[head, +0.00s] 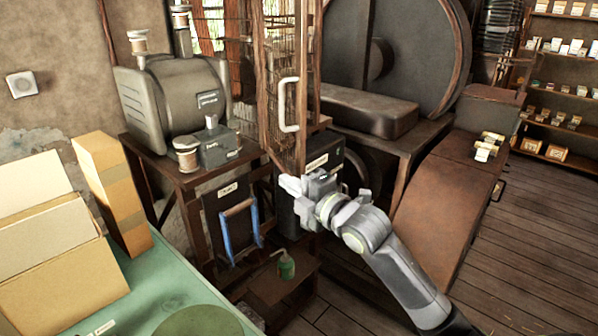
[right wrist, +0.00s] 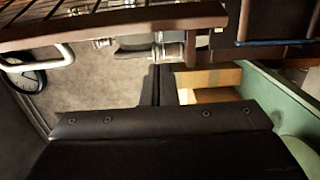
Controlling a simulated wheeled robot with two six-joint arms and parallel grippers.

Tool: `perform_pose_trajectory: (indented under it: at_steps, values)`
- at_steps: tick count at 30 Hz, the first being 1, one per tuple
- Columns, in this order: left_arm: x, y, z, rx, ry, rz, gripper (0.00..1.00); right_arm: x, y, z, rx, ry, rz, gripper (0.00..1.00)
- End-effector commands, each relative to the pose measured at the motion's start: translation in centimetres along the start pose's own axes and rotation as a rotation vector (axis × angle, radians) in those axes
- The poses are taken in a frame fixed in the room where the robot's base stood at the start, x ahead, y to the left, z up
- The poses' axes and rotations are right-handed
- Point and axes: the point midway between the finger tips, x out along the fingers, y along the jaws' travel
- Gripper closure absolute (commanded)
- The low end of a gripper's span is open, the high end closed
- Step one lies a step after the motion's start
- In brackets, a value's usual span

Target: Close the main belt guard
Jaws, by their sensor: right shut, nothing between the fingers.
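The main belt guard, a wire-mesh panel in a brown frame (head: 302,100), stands swung out towards me, left of the big wheel in the head view. Its white handle (head: 288,104) is upright on the near side. My right gripper (head: 290,186) is shut and empty, close to the frame's lower end and below the handle. I cannot tell whether it touches the frame. In the right wrist view, a brown frame bar (right wrist: 120,25) crosses the top and a white handle (right wrist: 40,62) shows at left. My left gripper is not in view.
The big dark wheel (head: 385,50) stands behind the guard. A grey motor (head: 180,100) sits on a stand at left. A green table (head: 165,285) with boxes is near left; a green bottle (head: 286,265) stands on a low shelf. Open wooden floor (head: 530,235) lies at right.

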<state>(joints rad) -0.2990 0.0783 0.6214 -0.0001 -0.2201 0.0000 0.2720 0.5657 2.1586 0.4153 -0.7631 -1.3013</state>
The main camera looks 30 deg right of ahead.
Motion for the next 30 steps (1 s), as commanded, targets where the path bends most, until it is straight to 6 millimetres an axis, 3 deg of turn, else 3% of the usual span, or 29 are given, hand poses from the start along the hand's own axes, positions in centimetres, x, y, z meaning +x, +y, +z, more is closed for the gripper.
perform_pose_trajectory:
  at_steps: [5,14,30]
  values:
    - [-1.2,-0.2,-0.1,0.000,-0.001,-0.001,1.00,3.1,0.3,0.1,0.003,0.001,0.000,1.00]
    - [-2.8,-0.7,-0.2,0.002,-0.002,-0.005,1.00,1.6,0.1,3.4,-0.002,-0.001,-0.002,1.00]
    - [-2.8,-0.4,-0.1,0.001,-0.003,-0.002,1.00,1.4,-0.1,3.8,0.000,0.002,0.000,1.00]
